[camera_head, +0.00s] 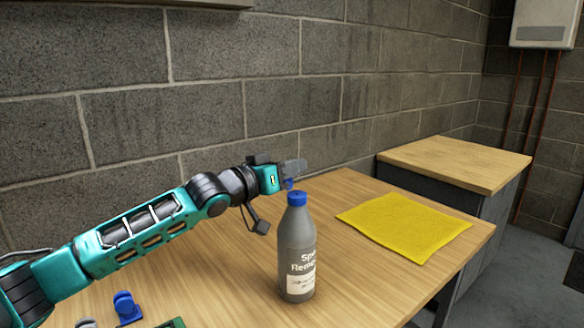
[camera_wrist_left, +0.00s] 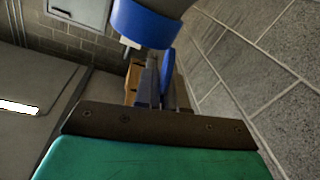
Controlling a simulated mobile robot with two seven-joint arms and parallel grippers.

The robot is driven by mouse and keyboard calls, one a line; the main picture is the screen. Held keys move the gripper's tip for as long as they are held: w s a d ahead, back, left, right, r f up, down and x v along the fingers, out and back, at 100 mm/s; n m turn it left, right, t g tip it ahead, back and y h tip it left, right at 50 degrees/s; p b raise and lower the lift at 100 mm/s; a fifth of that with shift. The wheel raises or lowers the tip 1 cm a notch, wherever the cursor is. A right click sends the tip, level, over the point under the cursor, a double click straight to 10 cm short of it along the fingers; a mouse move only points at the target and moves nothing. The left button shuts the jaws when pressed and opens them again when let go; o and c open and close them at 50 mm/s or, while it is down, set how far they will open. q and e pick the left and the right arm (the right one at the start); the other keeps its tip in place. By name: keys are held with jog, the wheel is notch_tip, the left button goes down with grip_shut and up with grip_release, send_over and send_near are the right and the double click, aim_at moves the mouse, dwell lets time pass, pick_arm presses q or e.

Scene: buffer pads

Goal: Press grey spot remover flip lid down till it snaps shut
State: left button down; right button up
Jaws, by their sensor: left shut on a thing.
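The grey spot remover bottle (camera_head: 297,255) stands upright on the wooden table, its printed label facing me. Its blue cap (camera_head: 297,199) is on top, and a small blue flip lid (camera_head: 289,184) stands up from it. My left gripper (camera_head: 290,176) is at the top of the cap, shut on the flip lid. In the left wrist view the blue cap (camera_wrist_left: 145,24) fills the top, with the lid (camera_wrist_left: 168,70) against the gripper fingers (camera_wrist_left: 160,92). The gripper hides part of the lid, so its exact angle is unclear. My right gripper is not in view.
A yellow cloth (camera_head: 404,226) lies flat on the table (camera_head: 365,285) to the right of the bottle. A blue object (camera_head: 126,307) and the edge of a green one (camera_head: 172,323) are at the lower left. A wood-topped cabinet (camera_head: 455,163) stands behind, near the block wall.

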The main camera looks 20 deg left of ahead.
pick_arm(q)
jog(key=shift+r, duration=0.1)
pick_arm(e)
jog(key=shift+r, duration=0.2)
pick_arm(q)
jog(key=m+p, duration=0.1)
jog(key=d+m+p, duration=0.1)
jog(key=p, duration=0.1)
jog(key=m+p, duration=0.2)
jog(key=shift+s+d+r, duration=0.15)
jog(key=shift+s+d, duration=0.15)
jog(key=shift+s, duration=0.05)
jog(key=shift+s+d+m+p, duration=0.15)
jog(key=shift+d+m+p, duration=0.2)
jog(key=shift+m+p, duration=0.6)
jog(key=shift+d+f+m, duration=0.1)
jog(key=shift+f+m, duration=0.1)
jog(key=shift+m, duration=0.25)
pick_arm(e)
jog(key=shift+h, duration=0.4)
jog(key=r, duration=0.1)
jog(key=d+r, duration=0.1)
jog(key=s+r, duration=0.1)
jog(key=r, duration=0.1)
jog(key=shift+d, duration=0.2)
pick_arm(q)
jog(key=c, duration=1.3)
grip_release()
